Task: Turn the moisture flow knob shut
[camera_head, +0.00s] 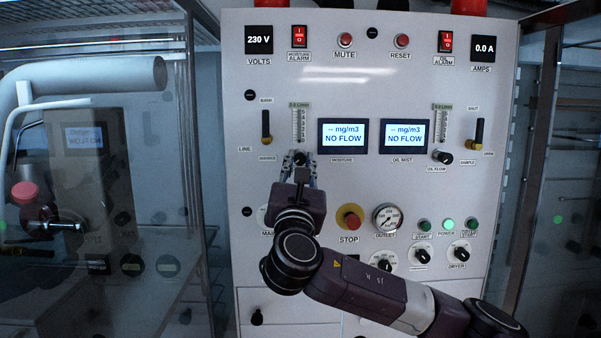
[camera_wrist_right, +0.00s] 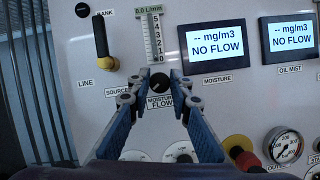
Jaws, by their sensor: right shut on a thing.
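The moisture flow knob (camera_wrist_right: 160,83) is a small black round knob just above its MOISTURE FLOW label in the right wrist view. In the head view the knob (camera_head: 299,158) shows just above my fingertips. My right gripper (camera_head: 297,172) reaches up to it from below, and its blue fingers (camera_wrist_right: 159,82) are shut on the knob, one on each side. The moisture flow gauge (camera_wrist_right: 151,38) above the knob carries a green 0.0 L/min readout. The moisture display (camera_wrist_right: 214,41) reads "-- mg/m3 NO FLOW". My left gripper is not in view.
The source lever (camera_head: 266,126) stands left of the gauge. The oil flow knob (camera_head: 442,157) is further right. The red stop button (camera_head: 350,220) and the outlet dial (camera_head: 387,218) sit below the displays, close to my right arm.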

